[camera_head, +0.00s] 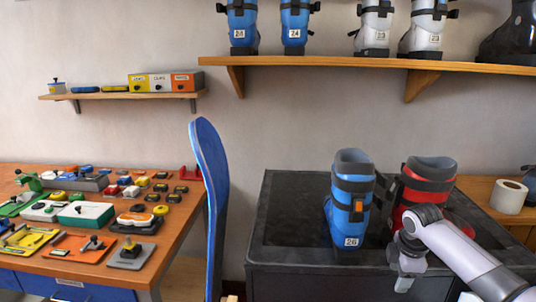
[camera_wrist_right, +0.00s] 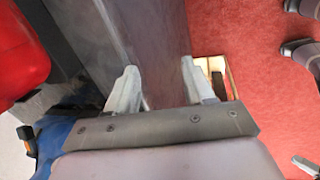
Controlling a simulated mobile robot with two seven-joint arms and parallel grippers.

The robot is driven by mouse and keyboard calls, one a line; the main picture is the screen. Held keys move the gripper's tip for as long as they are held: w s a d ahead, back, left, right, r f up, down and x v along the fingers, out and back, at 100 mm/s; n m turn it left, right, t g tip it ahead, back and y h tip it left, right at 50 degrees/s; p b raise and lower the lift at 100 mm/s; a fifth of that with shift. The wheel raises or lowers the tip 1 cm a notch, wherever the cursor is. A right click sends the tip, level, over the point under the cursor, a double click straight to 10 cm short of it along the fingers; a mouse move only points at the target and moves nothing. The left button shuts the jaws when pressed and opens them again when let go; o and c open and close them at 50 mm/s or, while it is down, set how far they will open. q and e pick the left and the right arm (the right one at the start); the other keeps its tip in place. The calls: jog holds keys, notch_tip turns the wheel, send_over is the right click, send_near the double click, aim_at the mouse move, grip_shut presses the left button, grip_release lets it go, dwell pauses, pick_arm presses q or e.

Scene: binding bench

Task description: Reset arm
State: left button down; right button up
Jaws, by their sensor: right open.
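My right gripper (camera_head: 405,278) hangs at the front edge of the dark bench, in front of the red boot, on an arm that comes in from the right. In the right wrist view its two fingers (camera_wrist_right: 160,88) are spread apart with nothing between them. A blue boot (camera_head: 350,200) marked 26 stands upright on the dark bench (camera_head: 290,215), left of the gripper. A red boot (camera_head: 428,180) stands behind my right arm, which hides part of it. My left gripper is not in view.
A blue ski (camera_head: 211,200) stands upright left of the bench. A wooden workbench (camera_head: 175,235) at left carries many bindings and small parts. A white roll (camera_head: 508,196) sits at the right. A shelf (camera_head: 350,64) above holds several boots. Red floor (camera_wrist_right: 245,40) shows below the gripper.

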jog(key=s+a+f+m+t+y, duration=0.2)
jog(key=s+a+f, duration=0.5)
jog(key=a+f, duration=0.15)
jog(key=s+a+f+m+t+y, duration=0.1)
jog(key=s+a+f+m+y, duration=0.15)
jog(key=s+a+f, duration=0.55)
jog(key=s+d+m+t+h, duration=0.1)
jog(key=s+d+m+t, duration=0.2)
jog(key=s+m, duration=0.6)
jog(key=s+t, duration=0.2)
jog(key=s, duration=0.5)
jog(key=shift+r, duration=0.4)
jog(key=shift+h, duration=0.25)
jog(key=shift+c, duration=0.9)
